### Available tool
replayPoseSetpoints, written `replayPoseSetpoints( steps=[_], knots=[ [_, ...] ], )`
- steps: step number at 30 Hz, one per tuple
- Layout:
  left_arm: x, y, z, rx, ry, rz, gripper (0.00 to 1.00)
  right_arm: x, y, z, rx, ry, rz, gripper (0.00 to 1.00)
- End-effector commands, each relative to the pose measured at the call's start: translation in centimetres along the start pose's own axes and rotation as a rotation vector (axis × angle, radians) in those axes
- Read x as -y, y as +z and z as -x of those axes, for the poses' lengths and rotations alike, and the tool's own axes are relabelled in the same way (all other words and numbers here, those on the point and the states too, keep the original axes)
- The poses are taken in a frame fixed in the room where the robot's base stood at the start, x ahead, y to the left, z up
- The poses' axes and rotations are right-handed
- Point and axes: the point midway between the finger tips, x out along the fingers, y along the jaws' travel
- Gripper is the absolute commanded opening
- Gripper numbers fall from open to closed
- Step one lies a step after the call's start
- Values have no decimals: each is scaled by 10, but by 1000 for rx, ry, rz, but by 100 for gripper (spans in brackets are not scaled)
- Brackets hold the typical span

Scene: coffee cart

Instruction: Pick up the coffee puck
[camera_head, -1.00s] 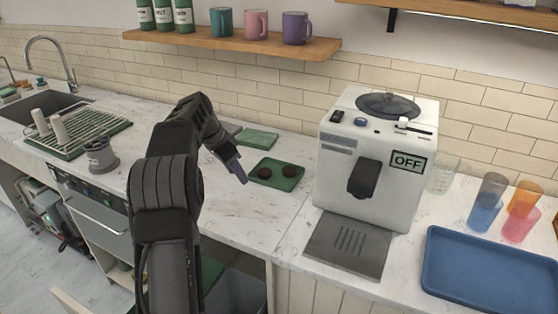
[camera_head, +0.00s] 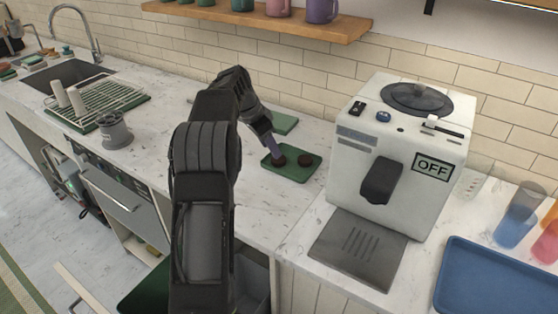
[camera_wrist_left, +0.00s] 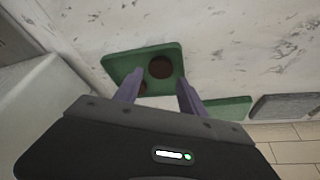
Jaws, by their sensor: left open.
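Two dark brown coffee pucks lie on a small green tray (camera_head: 291,176) left of the coffee machine, one on the left (camera_head: 279,160) and one on the right (camera_head: 305,160). My left gripper (camera_head: 273,153) reaches down over the tray, its tip by the left puck; contact cannot be told. In the left wrist view its purple fingers (camera_wrist_left: 159,84) are apart, with nothing held. There one puck (camera_wrist_left: 161,67) shows clearly beyond the fingers, and another (camera_wrist_left: 143,87) is partly hidden beside the left finger. My right gripper is not in view.
The white coffee machine (camera_head: 400,150), marked OFF, stands right of the tray. Another green mat (camera_head: 281,122) lies behind. A grey metal piece (camera_head: 114,131) and dish rack (camera_head: 95,101) are left. A blue tray (camera_head: 490,280) and cups are right.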

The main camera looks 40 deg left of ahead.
Motion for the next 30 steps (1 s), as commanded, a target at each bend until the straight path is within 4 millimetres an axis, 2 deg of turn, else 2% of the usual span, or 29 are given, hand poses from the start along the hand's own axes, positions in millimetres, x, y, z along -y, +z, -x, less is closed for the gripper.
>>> replayPoseSetpoints(
  steps=[13, 22, 30],
  knots=[
    [0, -1, -10, 1, 1, 1, 48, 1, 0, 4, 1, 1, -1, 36],
    [1, -1, -50, 2, 1, 0, 48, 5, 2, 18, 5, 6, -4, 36],
    [2, -1, -58, -1, -1, 1, 48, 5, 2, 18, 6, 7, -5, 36]
  ],
)
